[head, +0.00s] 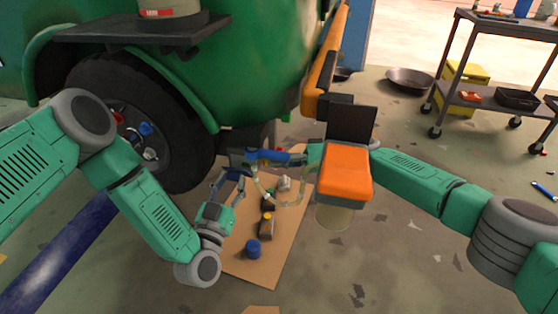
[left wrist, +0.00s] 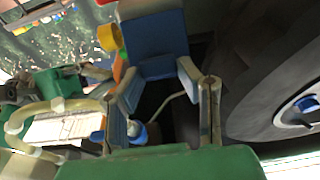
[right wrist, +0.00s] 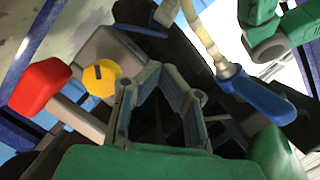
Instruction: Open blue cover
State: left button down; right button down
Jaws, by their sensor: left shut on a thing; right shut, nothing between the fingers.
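A blue block-shaped piece (left wrist: 155,38), which looks like the blue cover, shows in the left wrist view. My left gripper (left wrist: 160,75) has its fingers on either side of its lower part and is shut on it. In the head view my left gripper (head: 238,178) is beside the big wheel, below the green body; its fingertips are hard to make out. My right gripper (right wrist: 170,82) is shut and empty in the right wrist view, between a yellow knob (right wrist: 102,78) and a blue-handled lever (right wrist: 255,97). In the head view it is hidden behind an orange-topped box.
The orange-topped box (head: 345,172) stands near the middle. A brown board (head: 240,262) on the floor holds several parts and a blue cap (head: 253,249). The black wheel (head: 130,115) is at left. A shelf cart (head: 500,95) and pan (head: 409,80) are at back right.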

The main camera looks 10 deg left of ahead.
aim_at(247, 171)
pick_arm(q)
jog(key=shift+w+a+f, duration=0.1)
jog(key=shift+a+f, duration=0.05)
jog(key=shift+f, duration=0.1)
pick_arm(e)
jog(key=x, duration=0.6)
jog(key=shift+a, duration=0.2)
jog(key=shift+f, duration=0.1)
jog(key=shift+s+f, duration=0.15)
jog(key=shift+s, duration=0.2)
jog(key=shift+s+f+n, duration=0.3)
jog(key=shift+s+f, duration=0.05)
pick_arm(q)
jog(key=c, duration=1.1)
grip_release()
jog(key=shift+w, duration=0.1)
jog(key=shift+c, duration=0.2)
pick_arm(e)
jog(key=shift+f, duration=0.15)
pick_arm(q)
jog(key=shift+w, duration=0.1)
pick_arm(e)
jog(key=shift+w+f, duration=0.1)
jog(key=shift+w, duration=0.1)
